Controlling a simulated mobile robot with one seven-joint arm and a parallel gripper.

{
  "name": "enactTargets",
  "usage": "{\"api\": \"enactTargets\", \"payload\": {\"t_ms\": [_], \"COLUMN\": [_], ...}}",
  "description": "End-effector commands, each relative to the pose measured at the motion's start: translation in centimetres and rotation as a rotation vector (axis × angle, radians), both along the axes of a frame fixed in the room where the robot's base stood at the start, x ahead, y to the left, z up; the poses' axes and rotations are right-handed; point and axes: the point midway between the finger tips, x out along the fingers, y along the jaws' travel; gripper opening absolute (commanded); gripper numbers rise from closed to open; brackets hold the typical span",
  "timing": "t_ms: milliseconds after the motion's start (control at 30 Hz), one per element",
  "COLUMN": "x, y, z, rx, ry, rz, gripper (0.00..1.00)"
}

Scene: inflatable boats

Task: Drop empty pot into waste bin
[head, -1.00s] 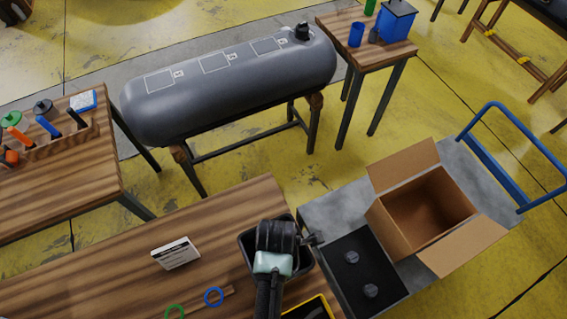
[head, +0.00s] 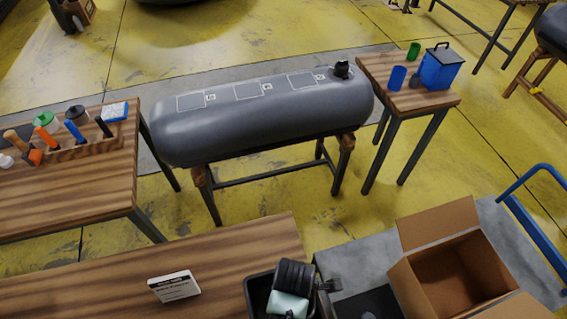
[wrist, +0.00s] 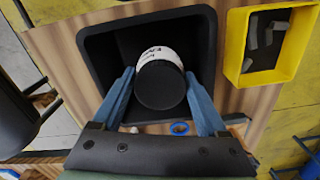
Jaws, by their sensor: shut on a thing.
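In the wrist view, my gripper (wrist: 159,74) is shut on a pot (wrist: 161,86) with a dark round end and a white label band. Its two blue fingers press on the pot's sides. A black open bin (wrist: 98,48) on the workbench lies behind the pot, and the pot is over its opening. How deep the pot sits relative to the rim I cannot tell. In the head view, the black bin (head: 256,293) is at the bottom edge, with my gripper (head: 290,305) above it. My own wrist hides the pot there.
A yellow tray (wrist: 237,62) with grey pieces stands beside the bin. A white card (head: 174,286) stands on the workbench (head: 90,290). An open cardboard box (head: 410,280) is to the right. A blue lidded container (head: 439,70) stands on the far right table.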

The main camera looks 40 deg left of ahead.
Motion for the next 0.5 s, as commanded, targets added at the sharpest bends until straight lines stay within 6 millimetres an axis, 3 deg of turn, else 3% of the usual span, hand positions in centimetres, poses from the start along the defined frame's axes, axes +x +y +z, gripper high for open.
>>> {"api": "enactTargets", "payload": {"t_ms": [267, 300, 400, 500], "x": [0.01, 0.01, 0.01, 0.01], "y": [0.00, 0.00, 0.00, 0.00], "z": [-0.09, -0.09, -0.09, -0.10], "rx": [0.000, 0.000, 0.000, 0.000], "ry": [0.000, 0.000, 0.000, 0.000], "rz": [0.000, 0.000, 0.000, 0.000], "gripper": [0.20, 0.83, 1.00, 1.00]}}
